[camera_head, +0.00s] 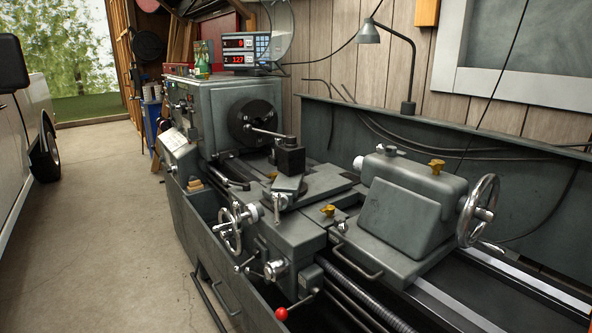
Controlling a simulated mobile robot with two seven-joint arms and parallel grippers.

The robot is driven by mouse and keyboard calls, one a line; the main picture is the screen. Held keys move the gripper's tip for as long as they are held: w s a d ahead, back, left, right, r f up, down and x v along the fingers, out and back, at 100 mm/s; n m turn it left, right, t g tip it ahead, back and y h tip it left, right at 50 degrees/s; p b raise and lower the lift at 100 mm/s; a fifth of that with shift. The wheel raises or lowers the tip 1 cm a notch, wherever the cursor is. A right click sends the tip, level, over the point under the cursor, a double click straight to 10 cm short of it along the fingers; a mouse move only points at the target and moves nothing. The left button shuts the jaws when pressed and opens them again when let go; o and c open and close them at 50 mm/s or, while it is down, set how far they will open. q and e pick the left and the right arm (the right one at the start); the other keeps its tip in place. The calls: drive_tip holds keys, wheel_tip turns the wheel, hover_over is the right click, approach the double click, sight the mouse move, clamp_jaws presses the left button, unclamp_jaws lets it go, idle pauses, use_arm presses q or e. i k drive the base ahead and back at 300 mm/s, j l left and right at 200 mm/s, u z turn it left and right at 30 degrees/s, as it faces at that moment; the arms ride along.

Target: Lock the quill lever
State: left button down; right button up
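The grey tailstock (410,205) of a metal lathe stands at the right of the head view, with a chrome handwheel (479,211) on its right end. A small brass-coloured lever or knob (437,166) sits on top of the tailstock, near the handwheel. A grey knob-like part (391,151) is on the top farther left. Which of these is the quill lever, and whether it is locked, I cannot tell. Neither of my grippers is in view.
The lathe's chuck (254,121) and tool post (289,156) are left of the tailstock. A red-knobbed lever (282,314) sticks out low in front. A lamp (369,32) stands behind. Open concrete floor (110,230) lies between the lathe and a vehicle (30,130).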

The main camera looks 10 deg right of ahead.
sight(390, 150)
drive_tip(key=i+j, duration=0.6)
drive_tip(key=i+j+z, duration=0.15)
drive_tip(key=z, duration=0.2)
drive_tip(key=i+j+z, duration=0.15)
drive_tip(key=z, duration=0.2)
drive_tip(key=i+j+z, duration=0.1)
drive_tip(key=j+z, duration=0.25)
drive_tip(key=z, duration=0.55)
